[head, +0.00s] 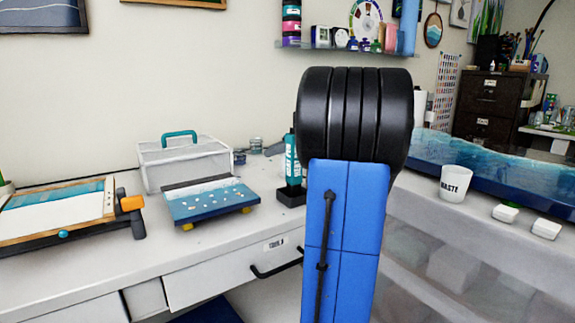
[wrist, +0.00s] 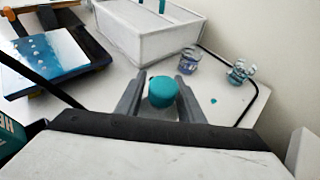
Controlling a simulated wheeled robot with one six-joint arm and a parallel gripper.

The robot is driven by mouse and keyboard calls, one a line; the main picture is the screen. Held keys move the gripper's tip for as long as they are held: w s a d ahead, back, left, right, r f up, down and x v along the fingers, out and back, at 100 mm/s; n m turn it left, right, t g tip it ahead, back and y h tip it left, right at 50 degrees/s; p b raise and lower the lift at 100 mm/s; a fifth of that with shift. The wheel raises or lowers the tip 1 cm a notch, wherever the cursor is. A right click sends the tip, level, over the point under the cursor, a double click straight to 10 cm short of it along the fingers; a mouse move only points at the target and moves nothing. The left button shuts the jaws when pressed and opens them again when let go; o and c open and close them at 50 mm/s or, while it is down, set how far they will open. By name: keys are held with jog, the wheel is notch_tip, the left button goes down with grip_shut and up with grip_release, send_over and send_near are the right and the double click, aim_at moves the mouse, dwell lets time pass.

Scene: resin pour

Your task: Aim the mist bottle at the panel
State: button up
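My gripper (wrist: 160,76) shows in the wrist view with its two grey fingers apart, one on each side of a round teal cap (wrist: 162,92). A little gap shows beside the cap, and what is below it is hidden by my gripper's dark front edge. I cannot tell if the fingers touch its body, or if it is the mist bottle. A blue and white panel with pale dots (head: 208,202) lies tilted on the counter, left of my arm. It also shows at the wrist view's upper left (wrist: 42,58).
A teal bottle with white lettering (head: 293,158) stands in a black holder (head: 290,196) beside my arm. A white box with a teal handle (head: 186,163) is behind the panel, with small glass jars (wrist: 190,60) near it. A framed board (head: 68,215) lies left; a white waste cup (head: 455,182) stands right.

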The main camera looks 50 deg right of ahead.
jog(key=shift+f, duration=0.15)
jog(key=shift+c, duration=0.9)
